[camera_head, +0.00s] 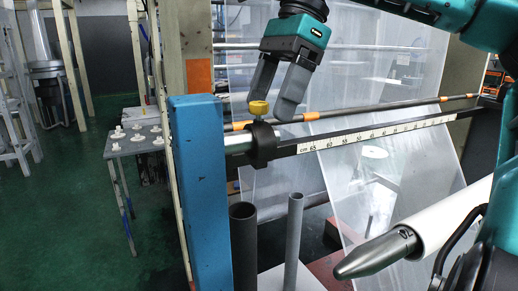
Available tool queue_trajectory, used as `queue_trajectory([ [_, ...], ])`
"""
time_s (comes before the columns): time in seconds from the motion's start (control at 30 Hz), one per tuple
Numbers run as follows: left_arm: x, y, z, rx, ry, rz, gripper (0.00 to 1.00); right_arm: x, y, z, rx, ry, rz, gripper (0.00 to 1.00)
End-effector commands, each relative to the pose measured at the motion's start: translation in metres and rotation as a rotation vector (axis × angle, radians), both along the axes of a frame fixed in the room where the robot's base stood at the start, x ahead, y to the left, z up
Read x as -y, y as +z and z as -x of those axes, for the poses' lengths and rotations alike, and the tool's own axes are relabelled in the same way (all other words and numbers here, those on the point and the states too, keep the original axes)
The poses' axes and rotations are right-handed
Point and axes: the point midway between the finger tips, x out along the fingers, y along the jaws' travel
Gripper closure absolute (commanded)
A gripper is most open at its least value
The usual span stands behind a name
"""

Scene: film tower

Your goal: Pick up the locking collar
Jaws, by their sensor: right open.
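The locking collar (263,148) is a black ring with a yellow knob (259,108) on top. It sits around a silver shaft (238,143) just right of the blue post. My right gripper (272,104) comes down from above, with its grey fingers spread apart. The fingertips are at the height of the knob. The knob overlaps the left fingertip in the picture, and the other finger is to its right. I cannot tell whether either finger touches the knob. Nothing is seen held. My left gripper is not in view.
A blue post (198,190) stands close left of the collar. A ruled bar (378,132) and clear film (395,185) lie behind and to the right. Two upright tubes (293,240) stand below. A white roller with a metal cone (380,254) juts in at lower right.

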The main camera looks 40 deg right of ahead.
Motion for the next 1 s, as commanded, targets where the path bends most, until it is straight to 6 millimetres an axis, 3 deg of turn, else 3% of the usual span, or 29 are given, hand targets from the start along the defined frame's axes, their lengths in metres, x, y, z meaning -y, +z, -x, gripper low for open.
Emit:
queue_trajectory([
  [0.23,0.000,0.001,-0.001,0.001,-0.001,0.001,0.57,-0.016,-0.031,-0.008,-0.003,0.001,-0.001,0.20],
  [0.53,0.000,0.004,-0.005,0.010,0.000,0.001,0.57,-0.019,-0.037,-0.009,-0.001,0.000,0.000,0.20],
  [1.0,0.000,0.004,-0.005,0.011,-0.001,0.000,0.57,-0.018,-0.036,-0.008,-0.001,0.000,0.000,0.64],
])
